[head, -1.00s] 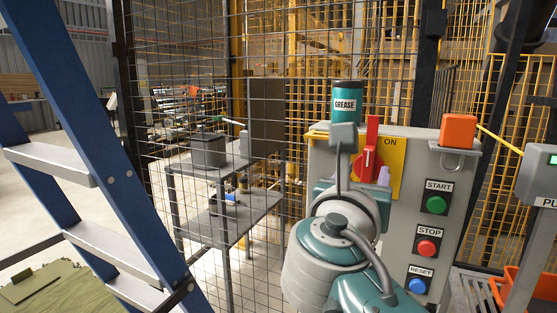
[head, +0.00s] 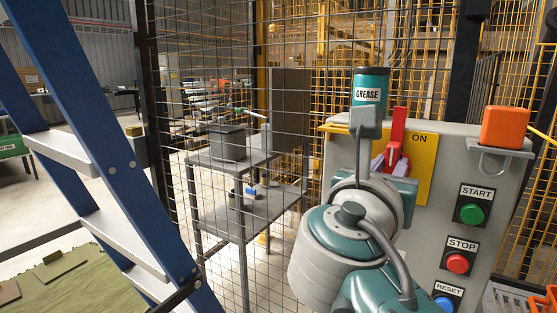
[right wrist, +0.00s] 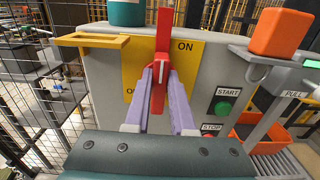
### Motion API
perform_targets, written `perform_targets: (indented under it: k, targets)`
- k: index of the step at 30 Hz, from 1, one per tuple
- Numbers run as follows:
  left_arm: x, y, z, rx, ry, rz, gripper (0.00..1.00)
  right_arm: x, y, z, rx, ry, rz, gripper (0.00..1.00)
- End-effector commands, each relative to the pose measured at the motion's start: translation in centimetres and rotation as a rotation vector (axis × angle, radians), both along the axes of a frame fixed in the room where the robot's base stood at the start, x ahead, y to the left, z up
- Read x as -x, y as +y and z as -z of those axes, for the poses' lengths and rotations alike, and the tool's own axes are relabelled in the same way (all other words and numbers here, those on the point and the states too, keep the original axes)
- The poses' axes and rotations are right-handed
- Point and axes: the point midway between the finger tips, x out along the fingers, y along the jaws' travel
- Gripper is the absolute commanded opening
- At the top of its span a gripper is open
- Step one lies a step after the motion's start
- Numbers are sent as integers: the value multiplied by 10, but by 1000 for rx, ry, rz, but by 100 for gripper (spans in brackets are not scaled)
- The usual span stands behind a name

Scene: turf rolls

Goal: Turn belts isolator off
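The belts isolator is a red handle (head: 398,125) on a yellow plate (head: 421,170), on the front of a grey control box (head: 340,150). The handle stands upright beside the ON label; in the right wrist view a partly hidden label starting with O is at lower left. My right gripper (head: 391,163) is at the handle's lower part. In the right wrist view its pale purple fingers (right wrist: 160,78) are apart, one on each side of the red handle (right wrist: 163,45). Whether they touch it is unclear. My left gripper is not in view.
A teal GREASE can (head: 370,86) and an orange block (head: 504,126) sit at the box top. START (head: 472,213), STOP (head: 457,263) and RESET (head: 444,303) buttons are right of the handle. A blue ladder (head: 85,150) and mesh fence stand left.

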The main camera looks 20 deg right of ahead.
Motion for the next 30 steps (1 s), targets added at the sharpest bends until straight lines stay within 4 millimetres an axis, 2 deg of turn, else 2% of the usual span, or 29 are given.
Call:
perform_targets:
  k: [1, 5, 6, 20, 30]
  targets:
    - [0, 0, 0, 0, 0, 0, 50, 0, 0, 0, 0, 0, 0, 15]
    - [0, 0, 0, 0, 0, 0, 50, 0, 0, 0, 0, 0, -1, 1]
    - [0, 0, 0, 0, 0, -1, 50, 0, 0, 0, 0, 0, -1, 0]
    - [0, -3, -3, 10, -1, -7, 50, 0, 0, -1, 8, 9, -1, 0]
    - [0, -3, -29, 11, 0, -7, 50, -2, 1, -5, 112, 132, -1, 0]
